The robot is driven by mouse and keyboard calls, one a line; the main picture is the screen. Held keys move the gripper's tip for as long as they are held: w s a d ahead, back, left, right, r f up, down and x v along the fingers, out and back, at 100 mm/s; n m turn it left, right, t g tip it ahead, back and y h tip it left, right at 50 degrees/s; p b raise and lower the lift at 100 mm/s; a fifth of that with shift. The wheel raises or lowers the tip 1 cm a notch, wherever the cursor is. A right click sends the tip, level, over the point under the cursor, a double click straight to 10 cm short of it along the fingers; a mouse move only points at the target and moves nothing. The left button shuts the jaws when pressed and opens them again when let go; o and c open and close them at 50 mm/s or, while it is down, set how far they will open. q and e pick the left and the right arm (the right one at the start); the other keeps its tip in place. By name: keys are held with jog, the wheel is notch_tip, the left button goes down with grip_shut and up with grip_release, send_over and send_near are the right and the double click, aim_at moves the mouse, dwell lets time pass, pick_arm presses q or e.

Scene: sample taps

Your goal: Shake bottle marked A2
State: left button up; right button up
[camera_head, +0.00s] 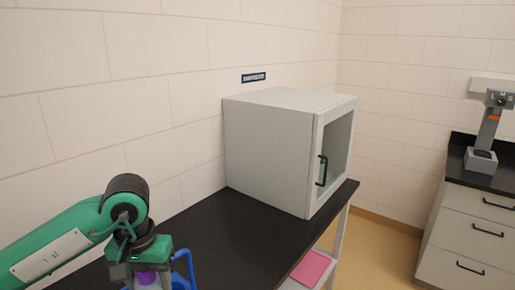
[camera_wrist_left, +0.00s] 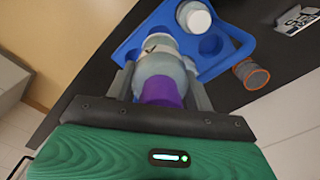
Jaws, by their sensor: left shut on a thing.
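My left gripper (camera_head: 150,268) is at the lower left of the head view, over the black bench. In the left wrist view its two fingers (camera_wrist_left: 160,85) are shut on a bottle (camera_wrist_left: 158,68) with a grey-green body and a purple part (camera_wrist_left: 162,92). A purple piece (camera_head: 146,278) also shows below the gripper in the head view. A dark mark shows on the bottle, but I cannot read it as A2. The bottle is over or in a blue rack (camera_wrist_left: 215,62); I cannot tell whether it is clear of it. My right gripper is not in view.
A second bottle with a white top (camera_wrist_left: 194,17) stands in the rack, near empty round holes. A grey and orange cylinder (camera_wrist_left: 250,73) is beside the rack. A white cabinet (camera_head: 270,150) stands on the bench (camera_head: 225,225). The bench between is clear.

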pick_arm(q)
notch_tip(320, 180, up, 3)
jog(key=shift+f, duration=0.15)
jog(key=shift+s+d+f, duration=0.15)
jog(key=shift+d+f, duration=0.05)
jog(key=shift+f, duration=0.05)
jog(key=shift+a+f, duration=0.2)
jog(key=shift+f, duration=3.3)
jog(key=shift+r, duration=0.15)
jog(key=shift+d, duration=0.1)
jog(key=shift+r, duration=0.1)
